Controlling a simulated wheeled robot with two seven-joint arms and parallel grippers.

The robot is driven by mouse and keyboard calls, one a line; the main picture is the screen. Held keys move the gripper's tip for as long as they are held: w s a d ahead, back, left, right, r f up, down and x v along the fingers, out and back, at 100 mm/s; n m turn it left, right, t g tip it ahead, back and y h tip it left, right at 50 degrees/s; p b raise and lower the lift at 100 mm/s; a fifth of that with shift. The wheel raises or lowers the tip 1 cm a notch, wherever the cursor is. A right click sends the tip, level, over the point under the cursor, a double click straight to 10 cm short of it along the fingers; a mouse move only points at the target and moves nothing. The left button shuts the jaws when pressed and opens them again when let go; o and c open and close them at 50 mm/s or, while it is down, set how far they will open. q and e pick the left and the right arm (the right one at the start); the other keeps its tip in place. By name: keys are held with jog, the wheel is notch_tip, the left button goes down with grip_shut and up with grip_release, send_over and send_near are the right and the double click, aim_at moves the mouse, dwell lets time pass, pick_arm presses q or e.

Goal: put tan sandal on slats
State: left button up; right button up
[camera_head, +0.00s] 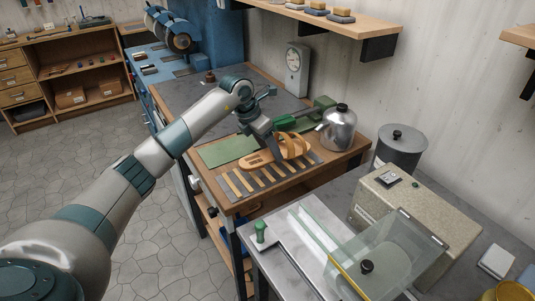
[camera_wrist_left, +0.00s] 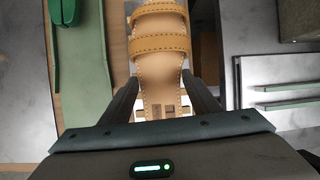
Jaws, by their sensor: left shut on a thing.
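The tan sandal (camera_head: 292,147), with stitched straps, is at the slats (camera_head: 241,182), a row of pale wooden strips on a grey base at the bench's near edge. My left gripper (camera_head: 270,150) is shut on the sandal. In the left wrist view the sandal (camera_wrist_left: 160,60) has its heel end between the two fingers (camera_wrist_left: 160,100) and its straps away from me. The sandal is over the far part of the slats; I cannot tell if it touches them. My right gripper is not in view.
A green mat (camera_head: 228,150) lies left of the slats. A green object (camera_head: 296,118) and a metal kettle (camera_head: 340,130) stand behind them. A dial scale (camera_head: 293,72) is at the wall. A grey table with a clear-panelled machine (camera_head: 385,265) is at front right.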

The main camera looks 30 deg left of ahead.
aim_at(267, 154)
pick_arm(q)
jog(key=shift+a+f, duration=0.1)
jog(key=shift+a, duration=0.15)
jog(key=shift+f+p, duration=1)
jog(key=shift+f, duration=1)
